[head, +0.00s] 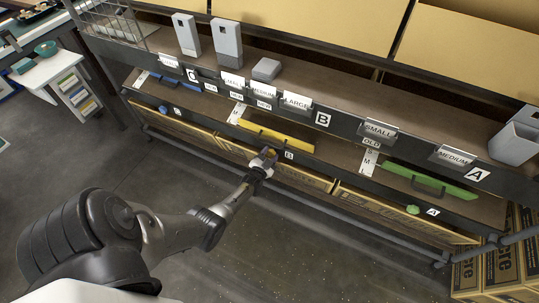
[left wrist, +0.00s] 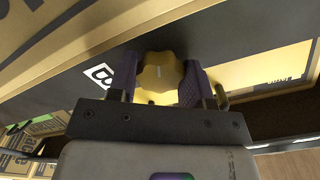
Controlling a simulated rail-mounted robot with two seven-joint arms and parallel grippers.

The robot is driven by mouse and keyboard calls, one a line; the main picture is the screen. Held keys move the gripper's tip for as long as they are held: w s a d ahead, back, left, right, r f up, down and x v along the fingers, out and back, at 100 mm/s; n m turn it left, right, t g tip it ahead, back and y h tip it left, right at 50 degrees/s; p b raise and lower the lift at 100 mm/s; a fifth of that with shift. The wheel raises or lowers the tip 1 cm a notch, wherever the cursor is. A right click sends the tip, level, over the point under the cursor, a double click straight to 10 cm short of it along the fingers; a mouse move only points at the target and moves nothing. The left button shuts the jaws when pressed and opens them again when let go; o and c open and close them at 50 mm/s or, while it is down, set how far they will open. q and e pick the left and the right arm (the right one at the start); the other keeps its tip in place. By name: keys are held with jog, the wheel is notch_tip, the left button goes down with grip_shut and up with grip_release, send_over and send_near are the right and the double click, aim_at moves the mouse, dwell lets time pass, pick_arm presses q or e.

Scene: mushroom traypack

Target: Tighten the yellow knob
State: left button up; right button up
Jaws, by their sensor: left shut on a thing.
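The yellow knob (left wrist: 158,76) is a scalloped knob on the dark front rail of the shelf, near a white letter label. In the left wrist view it sits between the two purple finger pads of my left gripper (left wrist: 158,84), which is shut on it. In the head view my left gripper (head: 264,160) reaches the rail below the yellow bar (head: 277,137) and left of the B label; the knob is mostly hidden by the fingers there. My right gripper is not in view.
A blue knob (head: 162,109) and a green knob (head: 413,209) sit on the same rail to the left and right. A green bar (head: 430,182) lies on the right shelf section. Cardboard boxes stand below the rail. The floor (head: 290,255) in front is clear.

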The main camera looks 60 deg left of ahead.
pick_arm(q)
jog(key=shift+r+m, duration=0.1)
jog(key=shift+m, duration=0.5)
jog(key=o, duration=0.9)
jog(key=shift+s, duration=0.1)
jog(key=shift+s+d+p, duration=0.25)
jog(key=shift+s+p, duration=0.05)
jog(key=shift+p, duration=0.05)
jog(key=p+v, duration=0.5)
jog(key=v, duration=0.7)
jog(key=shift+s+d, duration=0.25)
jog(key=shift+s, duration=0.1)
